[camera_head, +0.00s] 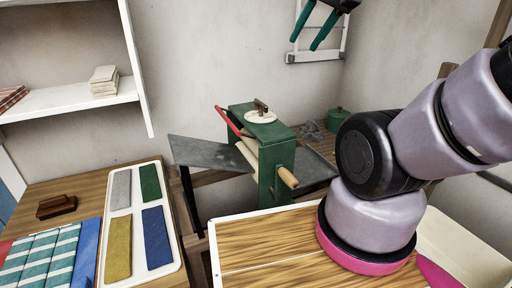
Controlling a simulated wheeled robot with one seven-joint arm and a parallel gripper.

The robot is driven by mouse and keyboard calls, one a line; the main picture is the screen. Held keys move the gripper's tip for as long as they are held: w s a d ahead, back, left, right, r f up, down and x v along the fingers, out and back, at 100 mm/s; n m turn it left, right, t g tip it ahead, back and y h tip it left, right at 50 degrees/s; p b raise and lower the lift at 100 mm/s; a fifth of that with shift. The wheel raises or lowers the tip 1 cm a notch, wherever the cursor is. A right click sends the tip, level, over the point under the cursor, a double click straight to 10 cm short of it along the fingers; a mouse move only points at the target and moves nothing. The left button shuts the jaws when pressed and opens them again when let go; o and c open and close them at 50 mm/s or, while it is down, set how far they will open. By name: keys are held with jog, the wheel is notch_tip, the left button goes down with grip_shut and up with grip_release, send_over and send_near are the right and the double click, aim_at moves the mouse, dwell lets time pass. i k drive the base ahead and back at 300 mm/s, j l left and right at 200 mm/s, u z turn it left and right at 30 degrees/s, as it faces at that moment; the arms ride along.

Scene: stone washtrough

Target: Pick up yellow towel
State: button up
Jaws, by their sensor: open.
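The yellow towel (118,249) is a narrow, flat yellow strip in the front left slot of a white tray (134,189) at the left. A grey strip (121,189) lies behind it, a green strip (150,182) is at the back right and a blue strip (157,238) is to its right. My gripper (304,43) shows at the top, with two green fingers spread apart on a black body. It is empty, up near the wall, far from the towel and to its right.
A green machine with rollers and a red handle (262,150) stands in the middle. Striped teal cloths (40,258) and a brown block (56,206) lie left of the tray. A white shelf (70,99) holds folded cloths. My arm blocks the right side.

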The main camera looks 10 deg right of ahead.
aim_at(117, 264)
jog(key=k, duration=0.1)
jog(key=k+j+u, duration=0.1)
jog(key=u, duration=0.15)
jog(key=k+j+u, duration=0.15)
jog(key=u, duration=0.15)
jog(key=k+j+u, duration=0.1)
jog(key=u, duration=0.4)
jog(key=k+j+u, duration=0.1)
jog(key=j+u, duration=0.15)
jog(key=u, duration=0.2)
